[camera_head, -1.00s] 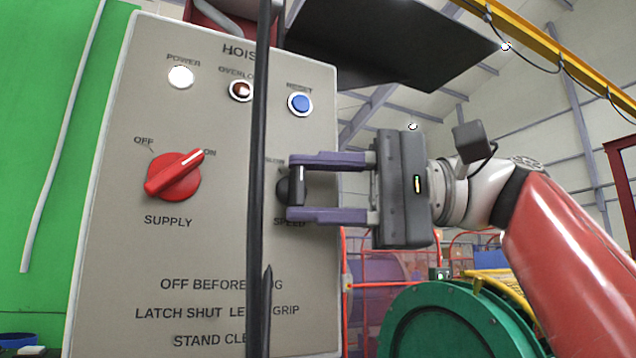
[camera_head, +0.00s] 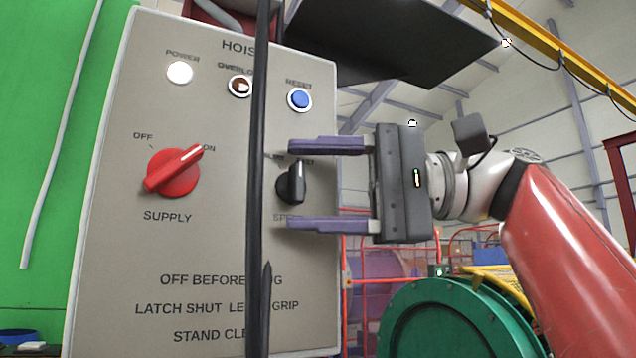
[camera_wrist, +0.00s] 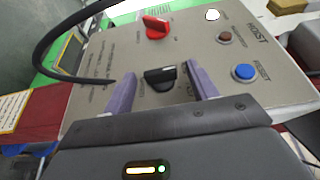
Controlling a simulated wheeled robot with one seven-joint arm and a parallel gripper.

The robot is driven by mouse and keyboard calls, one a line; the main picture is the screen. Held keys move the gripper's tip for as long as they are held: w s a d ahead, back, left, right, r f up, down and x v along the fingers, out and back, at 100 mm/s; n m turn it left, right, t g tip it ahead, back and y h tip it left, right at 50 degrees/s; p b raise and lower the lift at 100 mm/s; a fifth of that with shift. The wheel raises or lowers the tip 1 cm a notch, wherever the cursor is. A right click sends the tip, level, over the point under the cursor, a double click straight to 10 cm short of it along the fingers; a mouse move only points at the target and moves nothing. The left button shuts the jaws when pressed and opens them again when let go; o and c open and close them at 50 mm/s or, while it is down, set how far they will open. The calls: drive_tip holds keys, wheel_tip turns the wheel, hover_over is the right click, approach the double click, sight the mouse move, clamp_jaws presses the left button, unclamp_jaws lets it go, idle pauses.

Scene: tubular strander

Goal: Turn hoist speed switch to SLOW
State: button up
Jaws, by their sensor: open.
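The black hoist speed switch (camera_head: 291,185) is on the lower right of the grey hoist panel (camera_head: 200,250). Its grip stands close to upright in the head view, with a pale pointer mark near the top. The labels above it are partly hidden by a black cable and the upper finger, so I cannot read its setting. My gripper (camera_head: 290,185) is open, one finger above the knob and one below, with clear gaps. In the wrist view the knob (camera_wrist: 160,78) sits between the two spread fingers (camera_wrist: 162,85), touching neither.
The red supply switch (camera_head: 173,172) points towards ON. A blue reset button (camera_head: 300,99) is above the upper finger. The black cable (camera_head: 259,200) hangs in front of the panel, just left of the fingertips. A green drum (camera_head: 455,325) stands below my arm.

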drive_tip(key=w+d, duration=0.1)
drive_tip(key=d, duration=0.6)
drive_tip(key=shift+w+d, duration=0.15)
drive_tip(key=shift+d, duration=0.25)
